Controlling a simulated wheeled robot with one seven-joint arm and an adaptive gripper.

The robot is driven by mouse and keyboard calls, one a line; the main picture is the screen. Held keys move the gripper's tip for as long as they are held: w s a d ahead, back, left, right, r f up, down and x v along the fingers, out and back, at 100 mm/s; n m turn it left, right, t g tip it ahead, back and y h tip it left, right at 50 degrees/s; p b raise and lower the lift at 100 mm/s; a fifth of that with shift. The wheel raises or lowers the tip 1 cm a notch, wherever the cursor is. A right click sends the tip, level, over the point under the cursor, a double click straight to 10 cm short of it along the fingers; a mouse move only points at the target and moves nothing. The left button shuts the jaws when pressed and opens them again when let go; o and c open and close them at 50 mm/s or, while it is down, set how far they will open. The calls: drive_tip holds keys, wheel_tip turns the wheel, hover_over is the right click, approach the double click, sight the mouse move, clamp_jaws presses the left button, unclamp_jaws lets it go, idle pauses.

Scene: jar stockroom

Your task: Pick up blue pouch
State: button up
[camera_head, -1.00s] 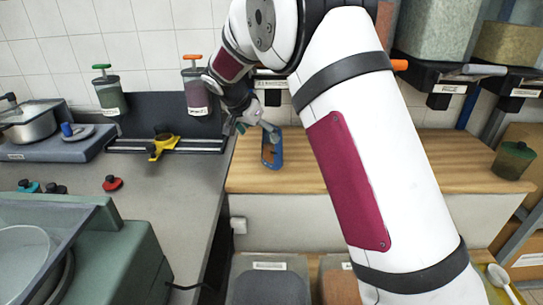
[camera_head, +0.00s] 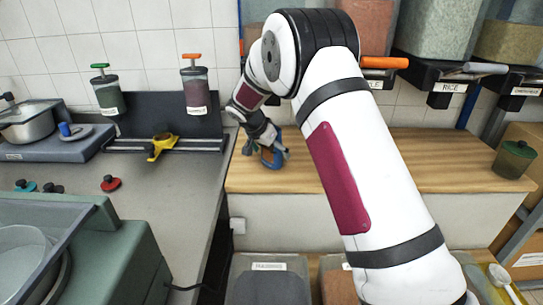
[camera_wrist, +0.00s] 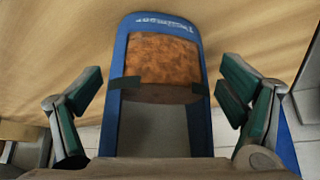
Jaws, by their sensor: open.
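The blue pouch (camera_wrist: 202,75) has a see-through window with brown contents and a printed label at its top end. In the wrist view it fills the middle, between the two green-padded fingers of my open gripper (camera_wrist: 178,100), with a gap on each side. In the head view the blue pouch (camera_head: 271,157) is on the wooden counter (camera_head: 420,155), near its left end. My gripper (camera_head: 265,150) is right at it, and my arm's wrist partly hides it.
A green lidded jar (camera_head: 515,158) stands at the counter's right end. A grey worktop (camera_head: 150,195) with a yellow clamp-like item (camera_head: 161,147) lies to the left. Labelled dispensers hang above. The counter's middle is clear.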

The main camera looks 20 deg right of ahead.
drive_tip(key=shift+c, duration=0.5)
drive_tip(key=c, duration=1.4)
drive_tip(key=shift+r, duration=0.1)
